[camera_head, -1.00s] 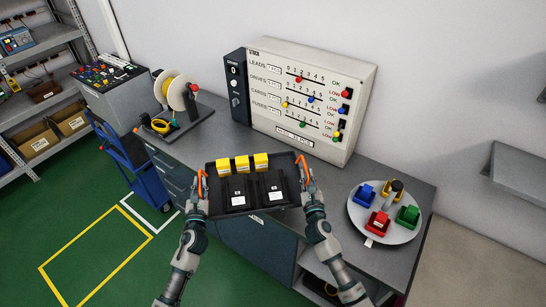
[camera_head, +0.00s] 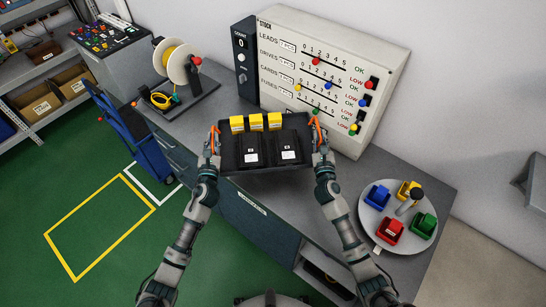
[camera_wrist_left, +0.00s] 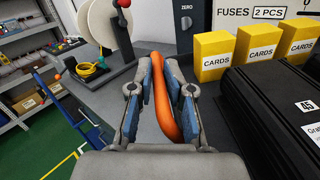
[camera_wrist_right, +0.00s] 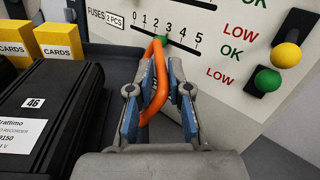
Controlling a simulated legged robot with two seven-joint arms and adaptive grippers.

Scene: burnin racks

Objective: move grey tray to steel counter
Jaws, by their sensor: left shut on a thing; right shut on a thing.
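The dark grey tray (camera_head: 228,157) has an orange handle at each end. It carries three yellow card boxes (camera_head: 256,122) along its back and two black drive cases (camera_head: 270,149) in front. My left gripper (camera_head: 213,143) is shut on the left orange handle (camera_wrist_left: 163,105). My right gripper (camera_head: 318,141) is shut on the right orange handle (camera_wrist_right: 155,85). The tray looks level, over the grey steel counter (camera_head: 335,185) and in front of the stock panel. I cannot tell whether its underside touches the counter.
The stock panel (camera_head: 330,75) stands behind the tray. A cable reel (camera_head: 177,63) is on the counter to the left. A round plate (camera_head: 372,212) with coloured bins is at the right. A blue trolley (camera_head: 140,150) stands at the counter's left. Bare counter lies between tray and plate.

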